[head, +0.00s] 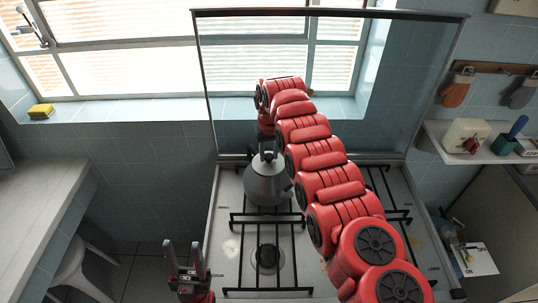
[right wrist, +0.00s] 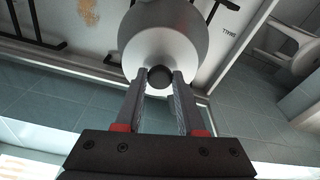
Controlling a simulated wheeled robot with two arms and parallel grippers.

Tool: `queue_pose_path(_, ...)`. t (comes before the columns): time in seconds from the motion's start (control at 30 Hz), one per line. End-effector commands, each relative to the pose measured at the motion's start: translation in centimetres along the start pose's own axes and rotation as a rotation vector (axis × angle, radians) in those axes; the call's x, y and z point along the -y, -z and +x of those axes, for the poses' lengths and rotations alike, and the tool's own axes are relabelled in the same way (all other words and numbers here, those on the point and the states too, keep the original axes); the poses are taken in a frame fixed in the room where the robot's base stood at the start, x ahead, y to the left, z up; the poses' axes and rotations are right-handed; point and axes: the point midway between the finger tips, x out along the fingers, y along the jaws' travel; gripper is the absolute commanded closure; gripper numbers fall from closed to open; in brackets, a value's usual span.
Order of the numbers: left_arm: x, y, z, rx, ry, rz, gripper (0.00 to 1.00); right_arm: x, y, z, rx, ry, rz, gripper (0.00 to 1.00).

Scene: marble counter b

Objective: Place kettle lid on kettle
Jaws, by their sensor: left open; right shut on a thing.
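The grey kettle (head: 266,187) stands at the back left of the stove, with a spout or handle part showing at its right side. My right gripper (head: 268,152) reaches down over the kettle's top from behind. In the right wrist view its fingers (right wrist: 158,88) are shut on the black knob of the pale round lid (right wrist: 146,52). The lid is directly over the kettle top; I cannot tell whether it is seated or slightly above. The darker kettle body shows behind it (right wrist: 165,10). My left gripper (head: 183,262) is open and empty, at the stove's front left.
The stove (head: 232,262) has black grates, with a bare burner (head: 267,257) in front of the kettle. A raised glass cover (head: 400,70) stands behind. A counter (head: 45,195) is at the left; a shelf (head: 450,150) with small items is at the right.

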Motion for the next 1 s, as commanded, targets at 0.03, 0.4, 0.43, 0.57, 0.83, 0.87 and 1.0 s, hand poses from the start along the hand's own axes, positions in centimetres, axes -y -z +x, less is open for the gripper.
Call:
queue_pose_path(0.03,0.0,0.1,0.3,0.0,0.0,0.0,0.5,0.0,-0.1,0.3,0.0,0.0,0.0,1.0)
queue_pose_path(0.4,0.0,-0.1,-0.3,0.0,0.0,0.0,0.5,0.0,0.0,1.1,-0.004,-0.001,0.0,1.0)
queue_pose_path(0.43,0.0,0.0,-0.1,0.0,0.0,0.0,0.5,0.0,0.0,0.9,-0.004,-0.001,0.0,0.56)
queue_pose_path(0.57,0.0,0.0,-0.1,0.0,0.0,0.0,0.5,0.0,0.0,0.8,-0.004,-0.001,0.0,0.33)
queue_pose_path(0.83,0.0,0.0,-0.1,0.0,0.0,0.0,0.5,0.0,0.0,0.8,-0.003,-0.001,0.0,0.32)
queue_pose_path(0.87,0.0,0.0,0.0,0.0,0.0,0.0,0.5,0.0,0.0,0.7,-0.003,-0.001,0.0,0.32)
queue_pose_path(1.0,0.1,0.2,1.2,0.0,0.0,0.0,0.5,-0.1,0.1,-0.1,-0.004,-0.001,0.0,0.32)
